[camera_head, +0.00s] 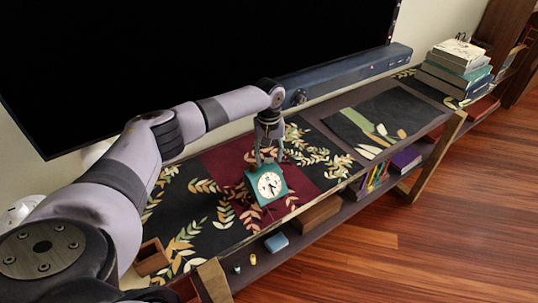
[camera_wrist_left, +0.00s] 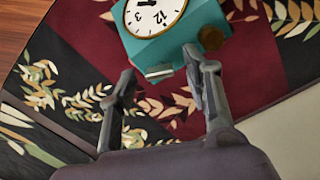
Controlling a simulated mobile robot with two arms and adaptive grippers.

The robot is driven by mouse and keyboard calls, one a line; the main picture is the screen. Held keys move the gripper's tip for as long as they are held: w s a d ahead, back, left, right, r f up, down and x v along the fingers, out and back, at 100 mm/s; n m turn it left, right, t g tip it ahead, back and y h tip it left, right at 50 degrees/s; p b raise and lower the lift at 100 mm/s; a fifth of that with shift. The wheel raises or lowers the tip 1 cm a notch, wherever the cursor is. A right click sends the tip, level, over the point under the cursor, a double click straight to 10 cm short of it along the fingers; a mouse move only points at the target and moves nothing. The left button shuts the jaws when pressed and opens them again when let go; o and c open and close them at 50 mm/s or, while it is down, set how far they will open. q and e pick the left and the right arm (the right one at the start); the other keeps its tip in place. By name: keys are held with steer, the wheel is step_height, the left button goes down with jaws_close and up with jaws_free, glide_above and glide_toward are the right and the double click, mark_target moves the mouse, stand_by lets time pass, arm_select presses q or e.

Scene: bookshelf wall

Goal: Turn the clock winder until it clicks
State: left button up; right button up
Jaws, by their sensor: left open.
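The teal clock (camera_head: 253,186) with a white round face (camera_head: 270,184) stands on the patterned shelf top. In the left wrist view the clock (camera_wrist_left: 178,44) is cut off by the top edge. A dark brass knob (camera_wrist_left: 210,38) shows by its right side, and a small silvery piece (camera_wrist_left: 158,72) juts from its near edge. I cannot tell for sure which is the winder. My left gripper (camera_head: 268,158) is just above and behind the clock, with its fingers (camera_wrist_left: 158,64) apart and nothing between them. The right fingertip is close to the knob; whether it touches is unclear. My right gripper is not in view.
A book stack (camera_head: 455,68) is at the far right end. A wooden box (camera_head: 151,257) is at the left. The shelf top right of the clock is clear.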

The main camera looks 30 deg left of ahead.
arm_select(q)
jaws_close()
stand_by(0.5)
